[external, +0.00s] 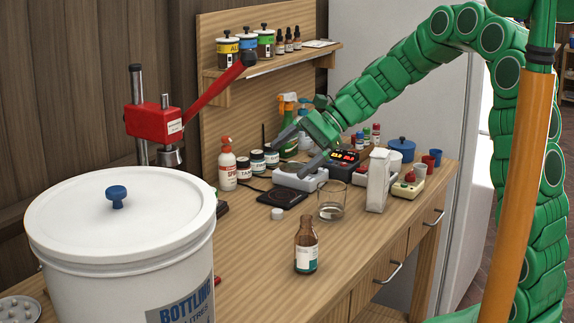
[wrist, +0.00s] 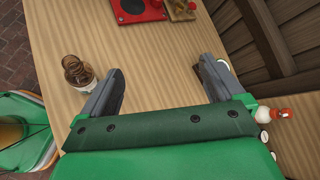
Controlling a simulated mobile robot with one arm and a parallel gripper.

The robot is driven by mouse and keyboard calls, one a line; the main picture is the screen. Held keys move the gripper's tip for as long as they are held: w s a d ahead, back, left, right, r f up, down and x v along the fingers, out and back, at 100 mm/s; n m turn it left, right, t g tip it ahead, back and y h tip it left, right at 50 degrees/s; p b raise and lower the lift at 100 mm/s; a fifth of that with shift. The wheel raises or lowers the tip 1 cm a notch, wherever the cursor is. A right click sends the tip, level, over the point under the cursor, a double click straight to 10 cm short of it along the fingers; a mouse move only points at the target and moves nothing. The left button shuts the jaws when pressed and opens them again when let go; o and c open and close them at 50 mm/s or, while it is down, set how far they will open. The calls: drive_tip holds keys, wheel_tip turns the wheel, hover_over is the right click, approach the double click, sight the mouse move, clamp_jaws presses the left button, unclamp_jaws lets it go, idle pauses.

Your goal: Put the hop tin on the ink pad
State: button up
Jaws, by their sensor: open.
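No label reading hop tin or ink pad is legible, so I cannot tell for sure which things these are. A small plain white cylinder (external: 277,213) stands on the bench beside a flat black pad (external: 283,197) with a round mark. My gripper (external: 288,155) is open and empty, above the bench behind the pad. In the wrist view its two fingers (wrist: 160,85) are spread wide over bare wood. A pale round rim (wrist: 225,64) shows partly behind the right finger. I cannot tell what it belongs to.
A brown bottle (external: 306,255) stands at the front edge, with a glass beaker (external: 331,203) behind it. A large white bucket (external: 125,245) fills the left foreground. Labelled canisters (external: 228,50) sit on the shelf.

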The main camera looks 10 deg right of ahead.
drive_tip(key=s+d+n+h, duration=0.4)
drive_tip(key=s+d+h, duration=0.1)
drive_tip(key=s+d, duration=1)
drive_tip(key=s+d+n+h, duration=0.5)
drive_tip(key=s+d, duration=1)
drive_tip(key=d, duration=0.5)
drive_tip(key=shift+s+d+r+h, duration=0.15)
drive_tip(key=shift+s+d+h, duration=0.15)
drive_tip(key=shift+d+h, duration=0.1)
